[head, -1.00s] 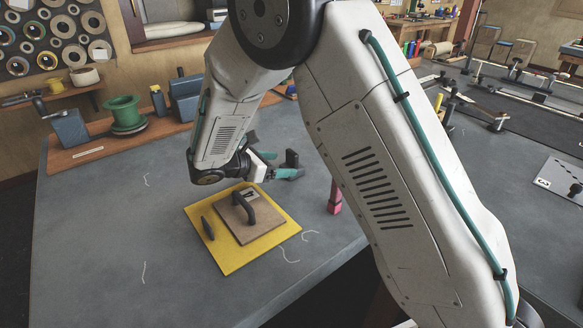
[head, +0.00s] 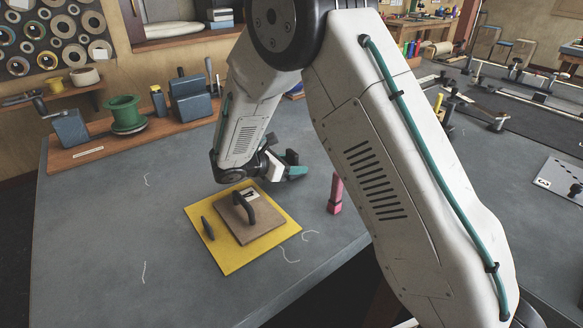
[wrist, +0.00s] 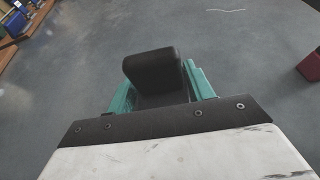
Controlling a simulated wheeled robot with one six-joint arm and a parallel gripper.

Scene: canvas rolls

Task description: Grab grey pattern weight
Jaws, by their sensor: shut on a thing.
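The grey pattern weight (wrist: 152,70) shows in the wrist view as a dark grey block with a rounded top edge. It sits between the teal fingers of my gripper (wrist: 160,88), which is shut on it. In the head view my gripper (head: 287,170) is beyond the upper right of the yellow sheet, with the dark weight (head: 291,156) at its fingers. The lower part of the weight is hidden. I cannot tell whether it touches the table.
A yellow sheet (head: 229,262) carries a brown board (head: 255,232) with a dark handle and a small dark piece (head: 207,228). A pink upright object (head: 335,195) stands to the right. A wooden rack (head: 95,156) with a green spool (head: 125,113) stands at the back left.

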